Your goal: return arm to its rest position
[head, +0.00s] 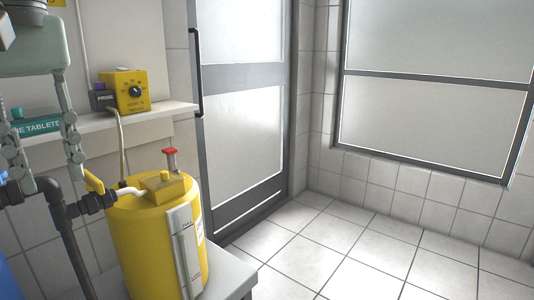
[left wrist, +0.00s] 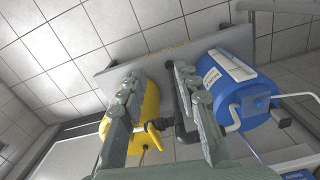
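My left gripper (head: 53,183) hangs at the left edge of the head view, pointing down, its grey-green fingers spread apart with nothing between the tips. It also shows in the left wrist view (left wrist: 158,80), open and empty. In the head view it is in front of the wall shelf, to the left of the yellow tank (head: 142,240) and close to the dark pipe (head: 67,238); I cannot tell whether it touches the pipe. The yellow valve handle (head: 94,182) is right of the fingers. My right gripper is in neither view.
A blue tank (left wrist: 238,100) stands beside the yellow one in the left wrist view. A glazed door (head: 240,130) is behind. The tiled floor (head: 350,245) at the right is clear.

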